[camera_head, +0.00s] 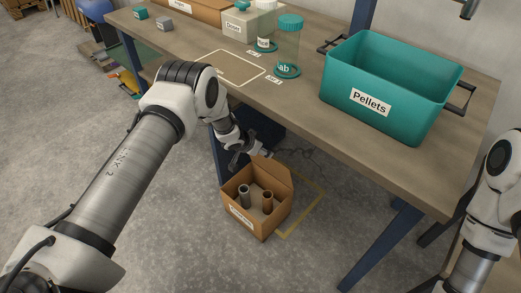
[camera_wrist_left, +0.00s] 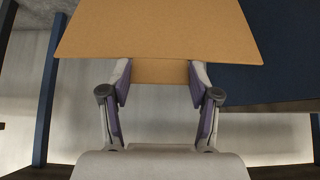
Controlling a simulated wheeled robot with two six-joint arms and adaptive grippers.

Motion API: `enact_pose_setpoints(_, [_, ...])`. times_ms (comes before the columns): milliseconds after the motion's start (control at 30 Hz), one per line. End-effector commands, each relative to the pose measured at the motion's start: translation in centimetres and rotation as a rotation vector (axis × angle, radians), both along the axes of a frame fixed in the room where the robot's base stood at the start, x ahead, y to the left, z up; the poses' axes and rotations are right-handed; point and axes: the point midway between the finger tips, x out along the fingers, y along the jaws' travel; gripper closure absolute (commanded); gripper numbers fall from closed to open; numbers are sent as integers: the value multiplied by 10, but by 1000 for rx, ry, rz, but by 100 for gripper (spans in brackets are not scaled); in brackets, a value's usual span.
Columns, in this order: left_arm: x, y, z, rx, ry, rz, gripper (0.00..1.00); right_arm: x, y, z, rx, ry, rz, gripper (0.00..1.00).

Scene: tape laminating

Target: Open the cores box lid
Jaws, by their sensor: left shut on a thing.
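The cores box (camera_head: 268,222) is a small open-topped brown cardboard box on the floor under the table edge, with a white label on its front. Two cores stand inside, a grey one (camera_head: 245,197) and a brown one (camera_head: 267,202). Its lid (camera_head: 273,173) stands raised at the back. My left gripper (camera_head: 262,154) is at the lid's upper edge. In the left wrist view the lid (camera_wrist_left: 160,32) fills the top, and its narrower part lies between the fingers of my left gripper (camera_wrist_left: 160,72), which is shut on it. My right gripper is out of view.
The wooden table (camera_head: 300,115) stands above and behind the box. It holds a teal Pellets bin (camera_head: 375,110), a clear jar (camera_head: 287,50) and other boxes. A blue table leg (camera_head: 382,247) stands to the right. Concrete floor (camera_head: 180,235) is clear at left.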

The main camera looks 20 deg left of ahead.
Motion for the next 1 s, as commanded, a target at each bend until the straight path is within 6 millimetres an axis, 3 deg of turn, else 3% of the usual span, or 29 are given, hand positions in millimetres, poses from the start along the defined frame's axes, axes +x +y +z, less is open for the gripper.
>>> enact_pose_setpoints(833, [-1, 0, -1, 1, 3, -1, 100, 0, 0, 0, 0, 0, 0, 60])
enact_pose_setpoints(867, [-1, 0, -1, 1, 4, -1, 28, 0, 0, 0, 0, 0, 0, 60])
enact_pose_setpoints(900, [-1, 0, -1, 1, 3, -1, 14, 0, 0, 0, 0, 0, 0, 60])
enact_pose_setpoints(1000, [-1, 0, -1, 1, 3, -1, 12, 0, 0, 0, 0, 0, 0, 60])
